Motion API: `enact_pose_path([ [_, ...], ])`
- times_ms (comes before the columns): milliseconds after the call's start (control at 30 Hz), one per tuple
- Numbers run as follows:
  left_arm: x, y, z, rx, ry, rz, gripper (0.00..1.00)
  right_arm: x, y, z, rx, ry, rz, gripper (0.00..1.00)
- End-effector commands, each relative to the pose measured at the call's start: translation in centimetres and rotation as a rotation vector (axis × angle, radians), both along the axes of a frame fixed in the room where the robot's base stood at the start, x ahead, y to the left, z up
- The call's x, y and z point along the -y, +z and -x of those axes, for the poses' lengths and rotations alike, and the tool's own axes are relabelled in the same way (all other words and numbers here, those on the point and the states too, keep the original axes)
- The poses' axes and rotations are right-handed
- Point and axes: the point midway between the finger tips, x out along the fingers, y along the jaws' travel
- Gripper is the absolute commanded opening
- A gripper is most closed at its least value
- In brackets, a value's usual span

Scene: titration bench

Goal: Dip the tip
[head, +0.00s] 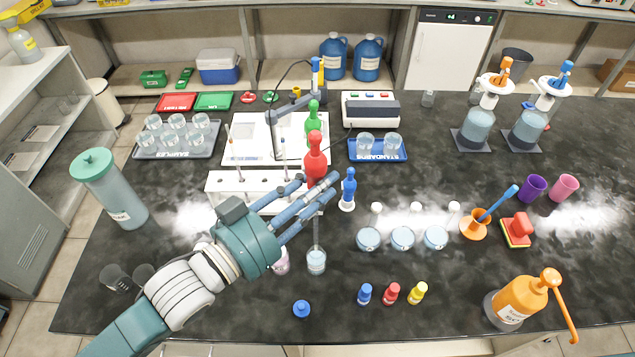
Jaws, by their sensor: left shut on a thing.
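My left gripper (318,190), its arm coming in from the lower left, is shut on a red bulb-topped dropper (315,160), held upright with the bulb above the fingers. A thin pale stem (317,230) shows below the fingers, directly above a small clear jar (316,262) with pale blue liquid. Whether the tip is inside the jar or only above it, I cannot tell. Another small jar with pinkish content (281,262) stands to its left, partly hidden by the gripper. My right gripper is not in view.
A blue dropper (348,188) and a green one (313,120) stand close by. A white rack (226,188) is behind the gripper. Small coloured bottles (391,293) and a blue cap (301,308) are in front.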

Motion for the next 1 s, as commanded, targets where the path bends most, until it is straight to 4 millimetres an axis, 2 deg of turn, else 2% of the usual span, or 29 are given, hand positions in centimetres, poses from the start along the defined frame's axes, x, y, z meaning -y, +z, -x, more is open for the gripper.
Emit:
enact_pose_path([
  [1000, 0.0, -5.3, 0.0, 0.0, 0.0, 0.001, 0.13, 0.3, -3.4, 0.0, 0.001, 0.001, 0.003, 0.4],
])
